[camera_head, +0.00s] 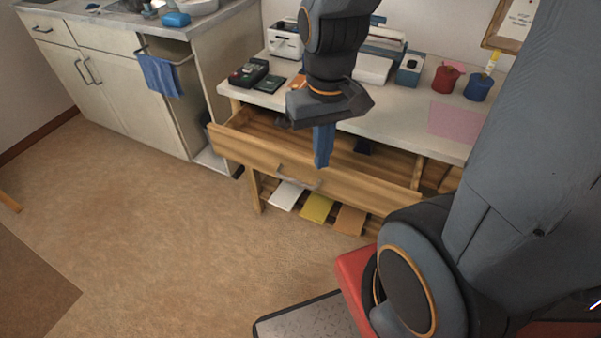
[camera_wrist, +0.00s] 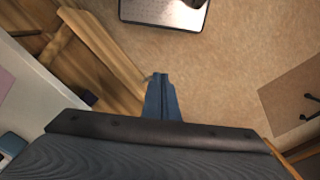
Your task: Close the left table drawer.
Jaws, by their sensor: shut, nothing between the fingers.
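The left table drawer (camera_head: 235,148) is pulled out from under the white tabletop, with its wooden front standing well forward and its inside showing. Its metal handle (camera_head: 298,178) is on the front face. My gripper (camera_head: 321,163) is shut and empty, pointing down, and appears close to the top edge of the drawer front near its middle. In the wrist view the shut blue fingers (camera_wrist: 162,90) are beside the drawer's wooden front (camera_wrist: 105,50). I cannot tell whether they touch it. A small dark item (camera_head: 363,147) shows in or behind the drawer.
The white table (camera_head: 400,100) carries a card reader (camera_head: 248,72), a red pot (camera_head: 446,78), a blue pot (camera_head: 478,87) and a pink sheet (camera_head: 455,121). Coloured boards (camera_head: 317,207) lie on the low shelf. A cabinet (camera_head: 120,80) stands left. The floor (camera_head: 150,220) in front is clear.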

